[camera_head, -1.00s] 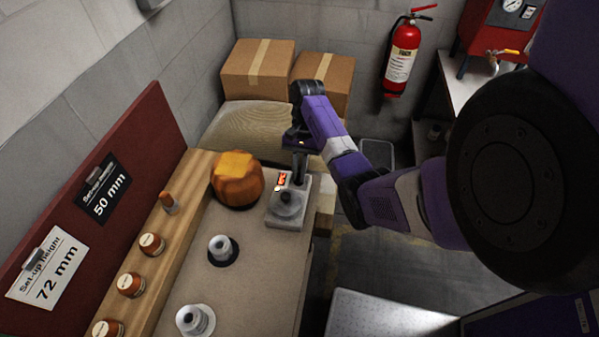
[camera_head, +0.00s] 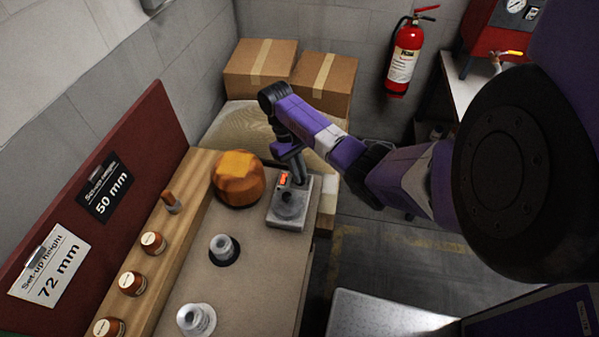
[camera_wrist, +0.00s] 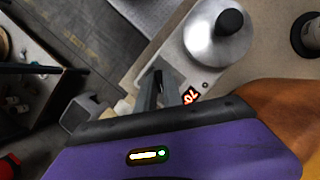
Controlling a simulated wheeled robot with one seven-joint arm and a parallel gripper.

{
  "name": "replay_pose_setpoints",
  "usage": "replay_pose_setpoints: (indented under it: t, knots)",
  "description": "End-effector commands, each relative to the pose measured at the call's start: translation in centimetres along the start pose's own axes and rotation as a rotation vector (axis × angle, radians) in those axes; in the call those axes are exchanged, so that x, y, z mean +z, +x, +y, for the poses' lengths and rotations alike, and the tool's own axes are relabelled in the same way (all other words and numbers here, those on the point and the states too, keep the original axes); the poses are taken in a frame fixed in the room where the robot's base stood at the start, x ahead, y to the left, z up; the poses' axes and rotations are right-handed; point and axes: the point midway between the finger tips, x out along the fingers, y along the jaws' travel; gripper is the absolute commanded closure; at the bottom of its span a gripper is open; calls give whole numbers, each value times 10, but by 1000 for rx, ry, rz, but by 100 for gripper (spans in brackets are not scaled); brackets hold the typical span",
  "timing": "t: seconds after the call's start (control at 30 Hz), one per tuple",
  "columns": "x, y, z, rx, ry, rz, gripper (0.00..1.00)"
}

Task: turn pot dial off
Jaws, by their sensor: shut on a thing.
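The pot (camera_head: 291,203), a grey metal unit with a round lid and black knob, stands on the far right end of the bench. It also shows at the top of the wrist view (camera_wrist: 216,45), with a lit red display (camera_wrist: 190,96) on its near face. My gripper (camera_wrist: 163,88) points at the unit's front beside the display, and its fingers are shut on the pot dial, which they mostly hide. In the head view my gripper (camera_head: 301,174) comes down just behind the pot. The dial's exact angle cannot be seen.
An orange-brown hat block (camera_head: 238,180) stands close left of the pot. Two metal pieces (camera_head: 223,248) sit on the nearer bench top (camera_head: 262,270). Cardboard boxes (camera_head: 262,66) and a sack (camera_head: 238,127) lie behind. A fire extinguisher (camera_head: 405,60) hangs on the back wall.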

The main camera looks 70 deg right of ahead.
Motion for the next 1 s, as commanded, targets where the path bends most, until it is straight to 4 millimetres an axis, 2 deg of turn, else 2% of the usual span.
replay_pose_setpoints:
  t: [0.5, 1.0]
  knots:
    - [1, 0, -3, 176, -424, -1, 100]
    - [2, 1, -4, 256, -622, -2, 100]
